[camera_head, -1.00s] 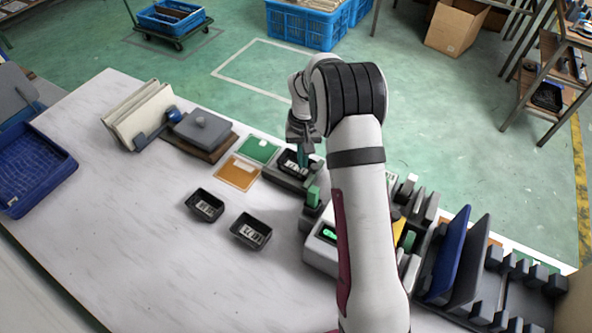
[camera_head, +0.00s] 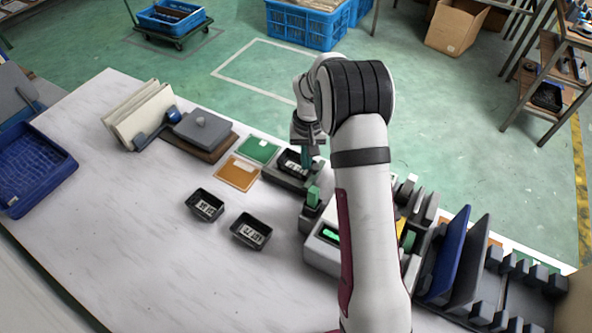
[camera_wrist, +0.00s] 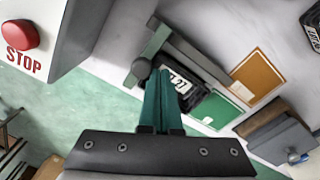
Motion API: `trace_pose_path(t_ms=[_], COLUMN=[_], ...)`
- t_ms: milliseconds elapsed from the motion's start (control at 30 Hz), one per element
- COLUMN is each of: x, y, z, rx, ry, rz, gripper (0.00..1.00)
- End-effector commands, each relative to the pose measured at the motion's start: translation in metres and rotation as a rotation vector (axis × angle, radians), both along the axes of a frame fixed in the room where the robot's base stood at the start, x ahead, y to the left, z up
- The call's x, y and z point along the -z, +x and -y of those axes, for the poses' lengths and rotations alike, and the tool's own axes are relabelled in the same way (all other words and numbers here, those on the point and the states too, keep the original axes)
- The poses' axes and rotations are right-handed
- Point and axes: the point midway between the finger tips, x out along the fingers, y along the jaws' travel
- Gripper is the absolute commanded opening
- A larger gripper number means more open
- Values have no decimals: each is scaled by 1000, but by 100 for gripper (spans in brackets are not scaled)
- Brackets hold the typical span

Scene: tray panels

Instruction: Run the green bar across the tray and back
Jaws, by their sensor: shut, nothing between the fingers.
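My gripper (camera_head: 306,160) is over the right end of a black tray (camera_head: 288,163) with a white label. In the wrist view, the teal fingers (camera_wrist: 163,82) are together with nothing between them, and they partly hide the tray (camera_wrist: 188,88). A green bar (camera_head: 313,196) stands on a grey piece close to the tray's near right corner. In the wrist view, a dull green bar (camera_wrist: 158,42) lies beside the tray, with a dark round knob (camera_wrist: 141,67) close to the fingertips. I cannot tell whether the fingers touch the knob.
A green card (camera_head: 258,150) and an orange card (camera_head: 237,173) lie left of the tray. Two more black trays (camera_head: 206,205) (camera_head: 250,231) stand nearer. A white box with a red STOP button (camera_wrist: 20,34) shows in the wrist view.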

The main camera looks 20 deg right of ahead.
Motion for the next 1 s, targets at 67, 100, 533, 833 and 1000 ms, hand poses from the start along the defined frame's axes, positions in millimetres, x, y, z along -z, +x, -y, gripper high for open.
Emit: trace_pose_path(t_ms=[67,100,533,833,1000], x=[0,0,0,-8,-27], y=[-3,-3,-2,3,3], z=[2,4,2,-2,-2], rx=[1,1,0,0,-1], ry=[0,0,0,-1,-1], rz=[0,0,0,2,2], gripper=[0,0,0,0,0])
